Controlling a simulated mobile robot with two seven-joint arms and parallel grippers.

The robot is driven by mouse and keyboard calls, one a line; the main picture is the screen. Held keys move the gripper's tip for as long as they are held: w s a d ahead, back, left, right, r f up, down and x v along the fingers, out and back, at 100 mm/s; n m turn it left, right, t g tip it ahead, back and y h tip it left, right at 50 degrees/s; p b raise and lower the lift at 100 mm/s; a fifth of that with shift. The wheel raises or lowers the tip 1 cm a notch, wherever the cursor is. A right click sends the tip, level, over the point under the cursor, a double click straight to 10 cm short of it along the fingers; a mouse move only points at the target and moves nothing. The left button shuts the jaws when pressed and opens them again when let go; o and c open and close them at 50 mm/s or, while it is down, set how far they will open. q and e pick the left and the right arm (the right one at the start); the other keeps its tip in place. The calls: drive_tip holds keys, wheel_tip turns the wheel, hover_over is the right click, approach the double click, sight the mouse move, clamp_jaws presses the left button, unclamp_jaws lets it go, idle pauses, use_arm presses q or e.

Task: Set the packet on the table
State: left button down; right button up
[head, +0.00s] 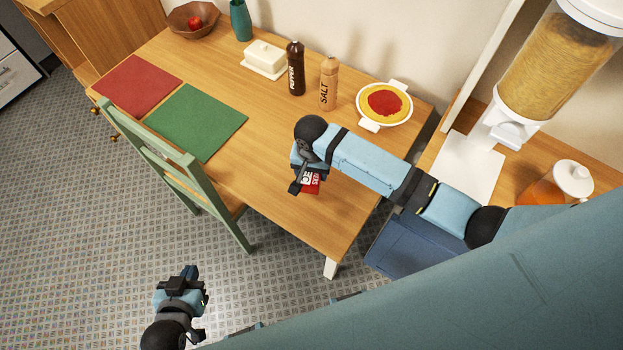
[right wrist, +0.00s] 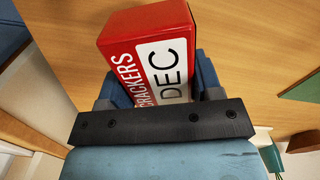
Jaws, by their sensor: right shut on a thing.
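The packet (head: 311,181) is a red box with a white label. In the right wrist view the packet (right wrist: 150,45) reads CRACKERS and DEC. My right gripper (head: 304,176) is shut on it, over the near right part of the wooden table (head: 270,195). The gripper and arm hide part of the packet in the head view. I cannot tell whether the packet touches the tabletop. My left gripper (head: 181,280) is over the tiled floor, away from the table, and its jaw opening is not clear.
On the table are a pie dish (head: 385,103), a salt bottle (head: 329,84), a pepper bottle (head: 296,68), a butter dish (head: 265,58), and red (head: 138,85) and green (head: 195,121) mats. A green chair (head: 180,175) stands at the near side. Bare tabletop surrounds my right gripper.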

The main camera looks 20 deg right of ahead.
drive_tip(key=shift+f, duration=2.7)
drive_tip(key=shift+f, duration=0.1)
drive_tip(key=o, duration=1)
